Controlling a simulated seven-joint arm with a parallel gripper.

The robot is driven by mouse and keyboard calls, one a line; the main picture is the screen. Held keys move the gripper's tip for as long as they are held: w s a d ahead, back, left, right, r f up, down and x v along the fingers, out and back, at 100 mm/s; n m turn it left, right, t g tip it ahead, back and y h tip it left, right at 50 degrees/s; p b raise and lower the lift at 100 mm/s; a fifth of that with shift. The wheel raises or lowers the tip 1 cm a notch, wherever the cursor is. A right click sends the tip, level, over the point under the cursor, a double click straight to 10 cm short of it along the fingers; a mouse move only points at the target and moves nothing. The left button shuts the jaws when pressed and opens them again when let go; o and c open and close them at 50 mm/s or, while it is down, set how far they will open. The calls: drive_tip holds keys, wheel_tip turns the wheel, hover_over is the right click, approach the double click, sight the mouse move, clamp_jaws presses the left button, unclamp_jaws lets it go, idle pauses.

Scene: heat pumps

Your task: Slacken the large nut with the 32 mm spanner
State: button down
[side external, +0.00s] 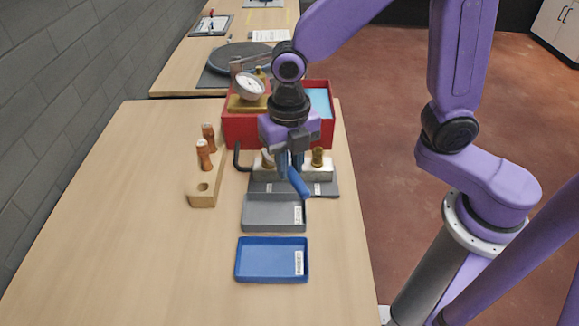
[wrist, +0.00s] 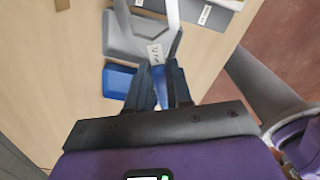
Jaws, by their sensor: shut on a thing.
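My gripper (side external: 290,168) is shut on the blue handle of the spanner (side external: 299,183), just in front of the fitting blocks. In the wrist view the blue handle (wrist: 160,85) lies between the two fingers. One brass fitting (side external: 317,156) stands upright on the right pale block. Another brass fitting (side external: 267,160) on the left block is partly hidden by my gripper. I cannot tell which one carries the large nut.
A grey tray (side external: 262,225) and a blue tray (side external: 271,277) lie in front of the blocks. A black hex key (side external: 238,162) is beside the blocks. A red box (side external: 237,129) stands behind. The table's left side is clear.

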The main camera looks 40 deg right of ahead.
drive_tip(key=shift+r, duration=3.85)
